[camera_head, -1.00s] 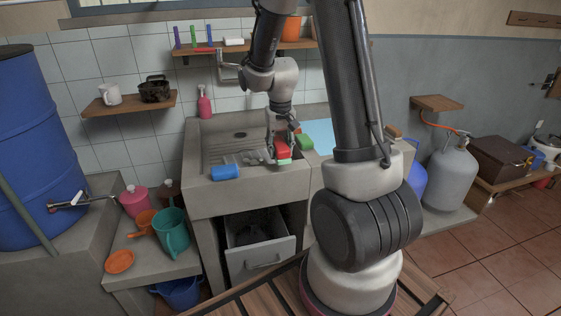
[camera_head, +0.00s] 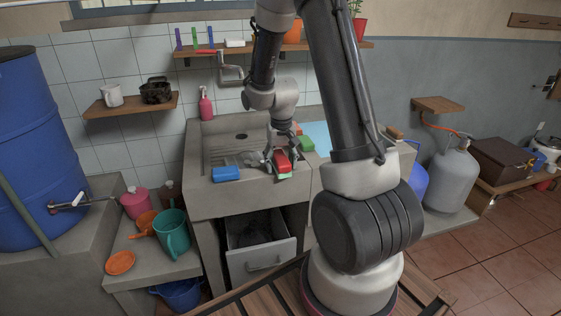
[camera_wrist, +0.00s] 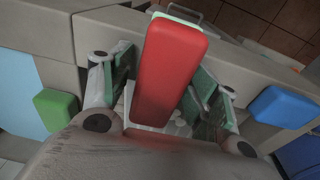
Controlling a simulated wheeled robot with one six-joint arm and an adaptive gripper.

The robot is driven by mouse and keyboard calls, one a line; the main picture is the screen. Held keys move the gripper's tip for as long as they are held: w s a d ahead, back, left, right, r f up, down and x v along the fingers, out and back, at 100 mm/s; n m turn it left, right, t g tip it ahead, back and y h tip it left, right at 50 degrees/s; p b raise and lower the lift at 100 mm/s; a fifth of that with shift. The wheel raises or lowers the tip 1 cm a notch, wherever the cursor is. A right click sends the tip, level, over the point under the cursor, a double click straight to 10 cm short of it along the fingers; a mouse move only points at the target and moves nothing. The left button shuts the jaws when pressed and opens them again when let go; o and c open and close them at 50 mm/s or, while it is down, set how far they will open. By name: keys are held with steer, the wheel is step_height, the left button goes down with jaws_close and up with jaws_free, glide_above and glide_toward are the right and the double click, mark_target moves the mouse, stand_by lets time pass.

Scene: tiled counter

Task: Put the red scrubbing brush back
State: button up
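The red scrubbing brush (camera_head: 283,161) is at the front right edge of the concrete sink. A pale green strip shows at its near end. My gripper (camera_head: 279,160) points down there and is shut on the brush. In the wrist view the long red back of the brush (camera_wrist: 169,70) lies between the two fingers of my gripper (camera_wrist: 162,98), with green inner sides close against it. The underside of the brush and its exact contact with the sink edge are hidden.
A blue sponge (camera_head: 226,174) lies on the sink's front left edge, and a green block (camera_head: 306,144) lies to the right of the brush. A shelf (camera_head: 200,48) with upright coloured items is above the sink. An open drawer (camera_head: 261,246) is below.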

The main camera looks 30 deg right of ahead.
mark_target(281, 158)
step_height(281, 158, up, 12)
steer(key=s, duration=0.1)
steer(key=s+a+r+n+t, duration=0.1)
steer(key=s+a+r, duration=0.1)
steer(key=s+r, duration=0.4)
steer(key=s+a+r+n+t, duration=0.2)
steer(key=s+r, duration=0.5)
steer(key=s, duration=1)
steer(key=shift+a, duration=0.55)
